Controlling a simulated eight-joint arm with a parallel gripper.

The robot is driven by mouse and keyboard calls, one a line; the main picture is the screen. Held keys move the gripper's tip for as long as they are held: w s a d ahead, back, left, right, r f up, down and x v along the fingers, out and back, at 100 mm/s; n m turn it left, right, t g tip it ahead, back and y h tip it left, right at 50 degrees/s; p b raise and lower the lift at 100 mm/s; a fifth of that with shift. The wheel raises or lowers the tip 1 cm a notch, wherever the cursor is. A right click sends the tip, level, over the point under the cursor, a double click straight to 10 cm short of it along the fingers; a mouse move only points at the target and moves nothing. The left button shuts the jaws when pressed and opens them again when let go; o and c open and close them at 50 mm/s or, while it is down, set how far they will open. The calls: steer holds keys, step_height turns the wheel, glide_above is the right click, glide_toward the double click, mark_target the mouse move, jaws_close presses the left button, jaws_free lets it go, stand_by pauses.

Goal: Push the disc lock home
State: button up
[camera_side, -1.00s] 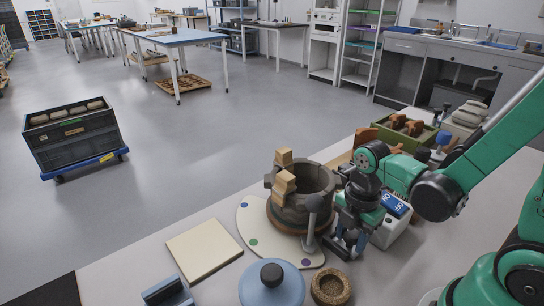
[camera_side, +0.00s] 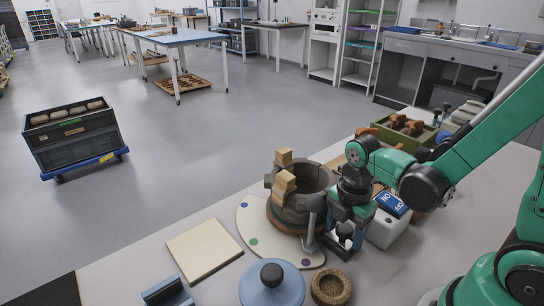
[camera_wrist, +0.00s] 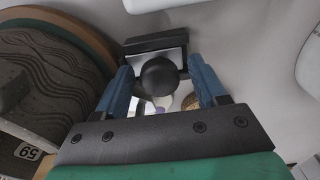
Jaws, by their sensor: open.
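The disc lock appears to be a round black knob on a dark, pale-topped base, seen in the wrist view (camera_wrist: 158,76) and in the side view (camera_side: 345,231). It stands just right of the turntable disc (camera_side: 252,222) that carries the dark clay pot (camera_side: 300,205). My gripper (camera_wrist: 170,98) is open, its blue fingers on either side of the knob in the wrist view. Whether they touch it, I cannot tell. My gripper (camera_side: 348,232) partly hides the lock in the side view. A grey lever with a ball top (camera_side: 314,203) stands between pot and gripper.
A white box with a blue ON/OFF label (camera_side: 390,215) stands close right of my gripper.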

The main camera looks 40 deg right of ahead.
steer(key=shift+r, duration=2.65)
steer(key=shift+f, duration=0.1)
steer(key=shift+f, duration=2.65)
steer(key=shift+s, duration=0.45)
